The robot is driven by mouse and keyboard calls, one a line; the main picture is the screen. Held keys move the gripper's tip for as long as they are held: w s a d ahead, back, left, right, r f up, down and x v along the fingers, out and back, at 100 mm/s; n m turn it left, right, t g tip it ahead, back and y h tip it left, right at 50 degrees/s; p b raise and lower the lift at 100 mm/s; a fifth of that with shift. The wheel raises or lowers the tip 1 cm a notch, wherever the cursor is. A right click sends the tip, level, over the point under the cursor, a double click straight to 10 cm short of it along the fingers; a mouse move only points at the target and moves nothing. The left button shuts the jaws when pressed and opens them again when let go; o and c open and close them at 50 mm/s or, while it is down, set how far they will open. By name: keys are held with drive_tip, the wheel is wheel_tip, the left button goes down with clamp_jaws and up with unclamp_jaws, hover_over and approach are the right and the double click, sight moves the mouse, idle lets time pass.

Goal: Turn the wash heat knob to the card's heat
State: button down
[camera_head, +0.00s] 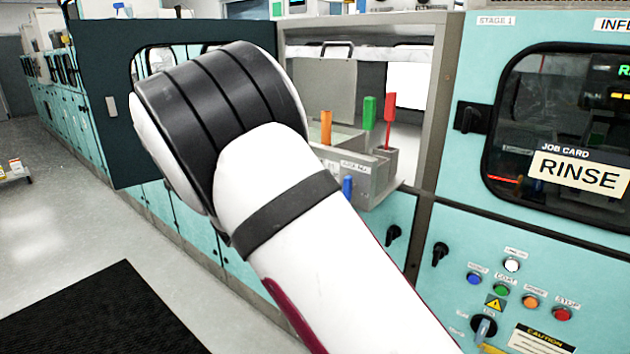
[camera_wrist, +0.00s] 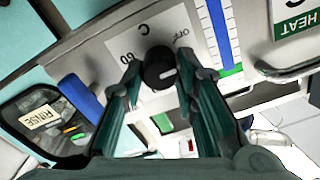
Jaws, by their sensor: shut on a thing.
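The black round heat knob (camera_wrist: 158,64) sits on a pale dial plate (camera_wrist: 112,48) in the wrist view. The plate carries small print that seems to read "C", "60" and "OFF". A short pale mark shows on the knob's face. My gripper (camera_wrist: 161,78) has its two green fingers on either side of the knob, shut on it. A card with a green "HEAT" band (camera_wrist: 296,22) is at the upper right; its large character is cut off by the frame edge. In the head view my arm hides the knob and gripper.
In the head view, orange, green (camera_head: 369,112) and red handles stand beyond my arm; a "RINSE" job card (camera_head: 580,174) and coloured buttons are at right.

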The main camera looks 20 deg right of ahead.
drive_tip(key=m+b, duration=1)
drive_tip(key=b, duration=0.2)
drive_tip(key=m+b, duration=1.1)
drive_tip(key=b, duration=0.1)
drive_tip(key=f+m+b, duration=0.1)
drive_tip(key=m+b, duration=1)
drive_tip(key=b, duration=0.2)
drive_tip(key=shift+r+m+b, duration=0.2)
drive_tip(key=shift+m+b, duration=0.4)
drive_tip(key=c, duration=1.2)
unclamp_jaws()
drive_tip(key=shift+c, duration=0.2)
drive_tip(key=v, duration=1.2)
